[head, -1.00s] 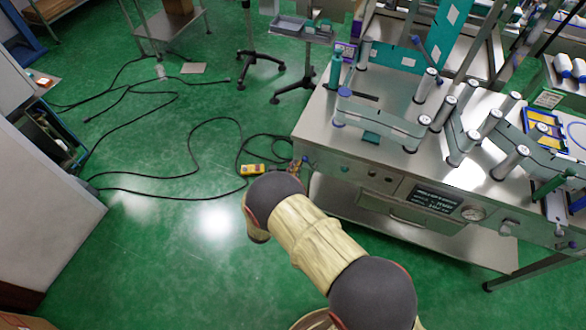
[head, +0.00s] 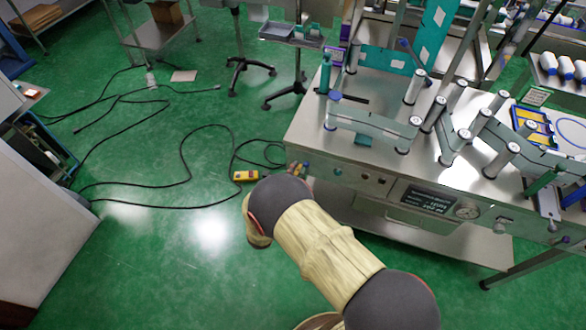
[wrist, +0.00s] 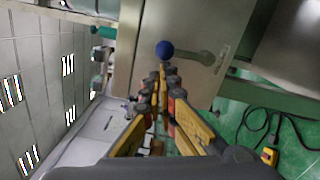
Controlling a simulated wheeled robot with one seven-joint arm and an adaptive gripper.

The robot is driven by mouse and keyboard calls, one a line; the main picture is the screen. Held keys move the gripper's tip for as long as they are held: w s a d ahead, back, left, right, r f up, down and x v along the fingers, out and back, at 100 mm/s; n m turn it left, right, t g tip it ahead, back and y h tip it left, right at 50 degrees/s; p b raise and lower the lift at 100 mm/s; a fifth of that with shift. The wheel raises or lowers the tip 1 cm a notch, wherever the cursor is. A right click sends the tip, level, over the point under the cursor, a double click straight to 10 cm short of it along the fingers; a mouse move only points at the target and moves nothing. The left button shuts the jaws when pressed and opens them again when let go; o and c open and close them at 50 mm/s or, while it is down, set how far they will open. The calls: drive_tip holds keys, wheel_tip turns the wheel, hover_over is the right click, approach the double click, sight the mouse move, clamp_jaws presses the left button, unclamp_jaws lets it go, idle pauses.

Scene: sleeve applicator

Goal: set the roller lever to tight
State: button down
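My gripper (wrist: 162,74) has yellow fingers with dark and red joints. Its fingertips draw together just below the knob in the picture and look shut, with nothing visible between them. Whether they touch the knob is unclear. In the head view, a small blue spot near the bench's left front corner may be the knob, and my arm hides most of the gripper.
The steel bench (head: 300,133) carries several upright rollers, a dark display (head: 428,197) and a round gauge (head: 467,210). A yellow box (head: 245,176) and black cables lie on the green floor, left of the bench.

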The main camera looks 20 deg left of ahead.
idle(0.4)
drive_tip(key=shift+a+f+b, duration=0.2)
drive_tip(key=shift+a+b, duration=0.15)
drive_tip(key=shift+a, duration=0.05)
drive_tip(key=s+a+p, duration=0.1)
drive_tip(key=s+a, duration=0.3)
drive_tip(key=s, duration=0.6)
drive_tip(key=shift+s+a+f, duration=0.2)
drive_tip(key=shift+f, duration=0.15)
